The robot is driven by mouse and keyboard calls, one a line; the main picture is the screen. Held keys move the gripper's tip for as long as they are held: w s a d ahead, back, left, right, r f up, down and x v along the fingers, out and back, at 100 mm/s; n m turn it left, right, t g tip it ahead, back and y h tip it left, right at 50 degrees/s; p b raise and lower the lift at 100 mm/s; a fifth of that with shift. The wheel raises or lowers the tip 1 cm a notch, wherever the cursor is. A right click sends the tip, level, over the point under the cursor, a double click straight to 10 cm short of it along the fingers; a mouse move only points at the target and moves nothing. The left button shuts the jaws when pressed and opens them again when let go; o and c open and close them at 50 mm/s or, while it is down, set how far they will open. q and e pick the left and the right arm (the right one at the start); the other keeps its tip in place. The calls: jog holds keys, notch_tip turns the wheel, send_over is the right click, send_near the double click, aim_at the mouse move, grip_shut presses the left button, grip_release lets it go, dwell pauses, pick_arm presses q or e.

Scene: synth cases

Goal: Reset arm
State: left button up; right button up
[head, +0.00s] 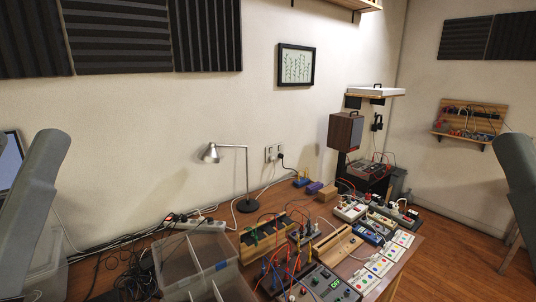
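In the head view, parts of my two arms show as grey links at the left edge and the right edge. Both links stand over the scene and are cut off by the picture's edges. Neither gripper is in view, so what they hold cannot be seen. Neither visible link appears to touch anything on the wooden desk (345,278).
Synth modules with patch cables (290,245) crowd the desk's middle and right. A clear divided bin (205,268) stands at the front left beside tangled black cables (122,262). A silver lamp (247,203) stands behind. Open wooden floor (470,250) lies to the right.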

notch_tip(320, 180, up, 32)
jog(key=p, duration=2.9)
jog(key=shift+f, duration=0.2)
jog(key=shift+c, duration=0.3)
